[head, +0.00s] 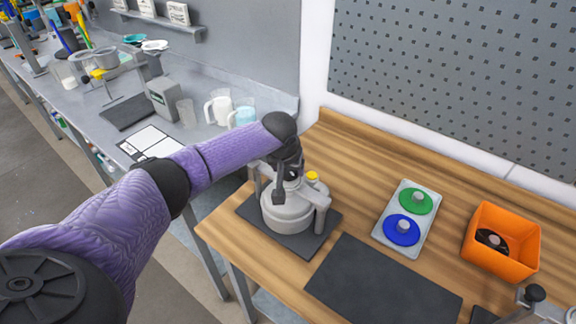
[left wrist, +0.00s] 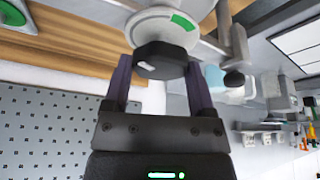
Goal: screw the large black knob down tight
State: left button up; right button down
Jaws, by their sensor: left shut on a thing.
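The large black knob (left wrist: 160,61) shows in the left wrist view as a dark faceted piece with a small white mark. It sits beside a pale round disc (left wrist: 160,22) with a green patch. My left gripper (left wrist: 158,72) has one finger on each side of the knob and is shut on it. In the head view my left gripper (head: 288,170) reaches down onto the top of a grey drum-like vessel (head: 287,212) and hides most of the knob. I cannot tell how tight the knob is.
The vessel stands on a dark mat (head: 250,209) on the wooden bench (head: 350,165). A grey tray (head: 386,238) with green and blue discs and an orange bin (head: 525,257) stand to the right. A dark mat (head: 385,285) lies empty in front. A yellow cap (head: 312,175) is close beside my gripper.

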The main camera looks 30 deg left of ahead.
pick_arm(q)
jog(key=shift+r+m+p, duration=0.1)
jog(key=shift+m+p, duration=0.3)
jog(key=shift+m, duration=0.2)
jog(key=shift+a+m+h+p, duration=0.1)
jog(key=shift+m+h+p, duration=0.2)
jog(key=shift+m+h, duration=0.45)
jog(key=m, duration=0.3)
jog(key=shift+h, duration=0.35)
jog(key=m+b, duration=0.1)
jog(key=m+h+b, duration=0.1)
jog(key=m, duration=0.1)
jog(key=shift+w+f+m, duration=0.1)
jog(key=shift+f+m, duration=0.15)
jog(key=m+g+h+b, duration=0.1)
jog(key=m+b, duration=0.2)
jog(key=shift+a+m+h, duration=0.1)
jog(key=shift+m+h, duration=0.2)
jog(key=shift+r+m+b, duration=0.2)
jog(key=shift+m+b, duration=0.4)
jog(key=shift+b, duration=0.2)
jog(key=shift+w+r, duration=0.1)
jog(key=o, duration=1.2)
